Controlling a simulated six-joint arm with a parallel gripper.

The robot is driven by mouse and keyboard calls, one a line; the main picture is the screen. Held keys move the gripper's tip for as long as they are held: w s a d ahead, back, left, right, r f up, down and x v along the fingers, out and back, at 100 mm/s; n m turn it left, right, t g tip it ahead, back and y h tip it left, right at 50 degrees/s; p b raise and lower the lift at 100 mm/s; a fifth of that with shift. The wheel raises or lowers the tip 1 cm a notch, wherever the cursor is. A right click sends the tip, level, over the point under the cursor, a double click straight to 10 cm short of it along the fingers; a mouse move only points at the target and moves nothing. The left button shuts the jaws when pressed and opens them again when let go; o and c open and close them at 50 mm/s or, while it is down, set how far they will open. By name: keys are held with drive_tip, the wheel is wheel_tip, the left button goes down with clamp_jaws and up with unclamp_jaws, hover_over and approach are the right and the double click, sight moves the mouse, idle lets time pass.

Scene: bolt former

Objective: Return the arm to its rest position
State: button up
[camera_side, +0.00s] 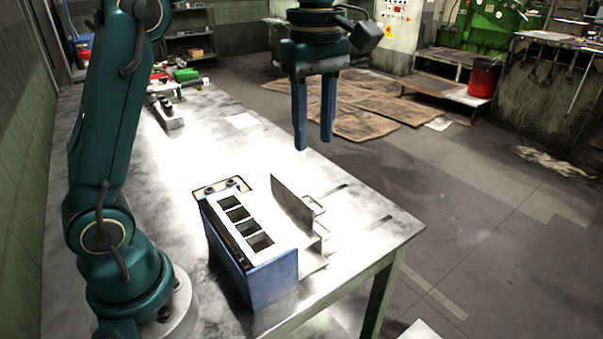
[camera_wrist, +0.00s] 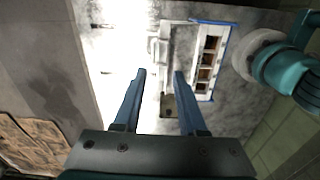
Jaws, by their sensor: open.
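My gripper (camera_side: 315,148) hangs in the air above the workbench (camera_side: 110,215), with its two blue fingers pointing down. The fingers are apart and nothing is between them. In the wrist view my gripper (camera_wrist: 160,73) also shows as two spread, empty blue fingers. Its fingertips are well above the blue box with the slotted top (camera_side: 275,287) and the upright metal plate (camera_side: 291,208) beside it.
The blue box stands near the bench's front edge; its square openings look dark inside. A small metal fixture (camera_side: 166,112) and a green item (camera_side: 186,75) are at the bench's far end. A red bucket (camera_side: 483,80) stands beyond the bench. The air around my gripper is free.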

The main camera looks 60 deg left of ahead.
drive_tip(key=s+d+r+m+t, duration=0.1)
drive_tip(key=s+r+m+t, duration=0.15)
drive_tip(key=s+m, duration=0.45)
drive_tip(key=s+f+m+t, duration=0.1)
drive_tip(key=s+f+m, duration=0.1)
drive_tip(key=f+m, duration=0.1)
drive_tip(key=s+f+m, duration=0.2)
drive_tip(key=f+m, duration=0.1)
drive_tip(key=s+f+m+t, duration=0.1)
drive_tip(key=s+f+m, duration=0.1)
drive_tip(key=m, duration=0.1)
drive_tip(key=shift+s+d+f+t, duration=0.3)
drive_tip(key=shift+f+t, duration=0.05)
drive_tip(key=shift+f, duration=0.05)
drive_tip(key=shift+w+r+m, duration=0.15)
drive_tip(key=shift+w+m, duration=0.15)
drive_tip(key=shift+m, duration=0.4)
